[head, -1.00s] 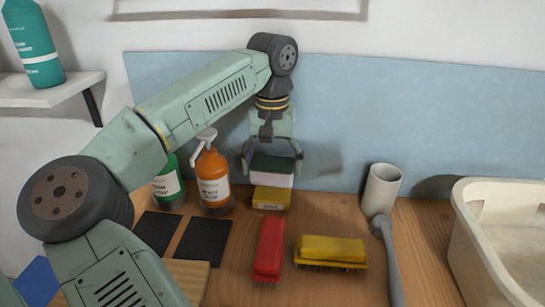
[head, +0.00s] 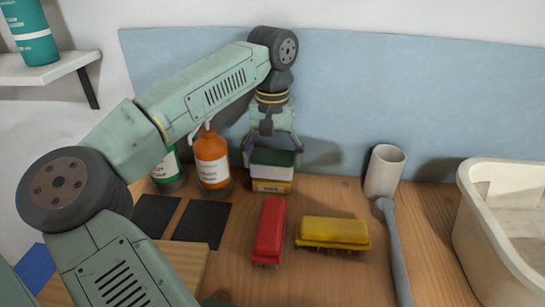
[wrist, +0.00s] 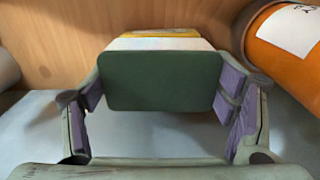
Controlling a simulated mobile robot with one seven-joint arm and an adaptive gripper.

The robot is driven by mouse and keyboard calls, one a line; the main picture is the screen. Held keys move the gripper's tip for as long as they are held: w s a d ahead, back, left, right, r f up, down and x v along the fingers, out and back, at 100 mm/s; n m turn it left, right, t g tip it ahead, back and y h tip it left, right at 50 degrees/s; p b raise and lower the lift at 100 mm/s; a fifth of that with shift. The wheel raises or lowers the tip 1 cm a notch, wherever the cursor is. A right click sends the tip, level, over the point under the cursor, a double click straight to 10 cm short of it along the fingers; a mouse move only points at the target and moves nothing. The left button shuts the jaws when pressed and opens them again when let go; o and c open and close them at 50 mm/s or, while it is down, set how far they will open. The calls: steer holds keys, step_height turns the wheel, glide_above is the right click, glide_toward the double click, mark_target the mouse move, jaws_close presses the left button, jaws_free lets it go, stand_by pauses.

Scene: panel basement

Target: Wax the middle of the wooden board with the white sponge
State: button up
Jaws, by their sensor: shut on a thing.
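My gripper (head: 271,154) is shut on a sponge (head: 272,171) with a white body and a dark green top. In the wrist view the green face of the sponge (wrist: 160,80) sits between the purple finger pads. The sponge is right over a small yellow tin (head: 271,187) at the back of the bench and seems to touch it; the contact is hard to see. The wooden board (head: 178,268) lies at the lower left, partly hidden behind my arm.
An orange pump bottle (head: 212,160) and a green bottle (head: 168,172) stand left of the tin. Two black squares (head: 201,222), a red brush (head: 270,230) and a yellow brush (head: 333,232) lie in front. A cup (head: 384,171), a grey-handled tool (head: 395,250) and a basin (head: 480,220) are at right.

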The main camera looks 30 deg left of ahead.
mark_target(273, 155)
steer(key=shift+f, duration=0.65)
stand_by(1.5)
steer(key=shift+r+p, duration=1.45)
steer(key=shift+r, duration=2.1)
